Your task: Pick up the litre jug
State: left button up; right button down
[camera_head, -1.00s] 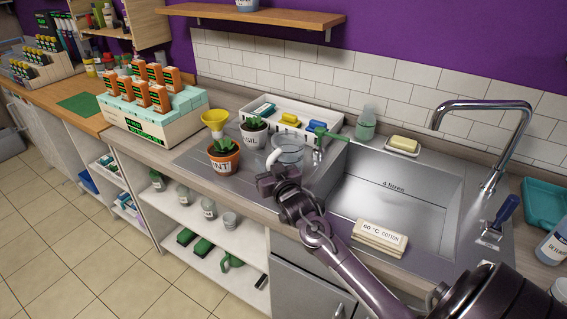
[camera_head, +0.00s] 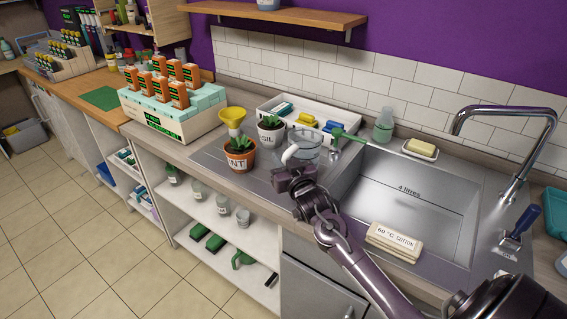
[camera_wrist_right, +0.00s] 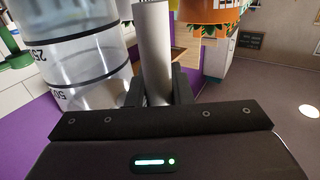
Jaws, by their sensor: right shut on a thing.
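The litre jug (camera_head: 308,146) is clear, with a white handle and dark measuring marks. It stands upright by the left edge of the sink, behind my right gripper (camera_head: 291,168). My right gripper is shut on the jug's white handle. In the right wrist view the handle (camera_wrist_right: 154,50) rises between the two jaws (camera_wrist_right: 157,88), with the marked jug wall (camera_wrist_right: 85,60) to its left. I cannot tell whether the jug's base touches the drainer, as the gripper and arm hide part of it. My left gripper is not in view.
Two potted plants (camera_head: 239,154) and a yellow funnel (camera_head: 232,117) stand close left of the jug. A white tray (camera_head: 268,104) with coloured items is behind it. The sink basin (camera_head: 425,205), tap (camera_head: 525,150) and a 60 °C cotton block (camera_head: 394,242) are to the right.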

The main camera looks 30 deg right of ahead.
notch_tip(320, 180, up, 19)
jog(key=b, duration=0.2)
dwell(0.8)
dwell(0.6)
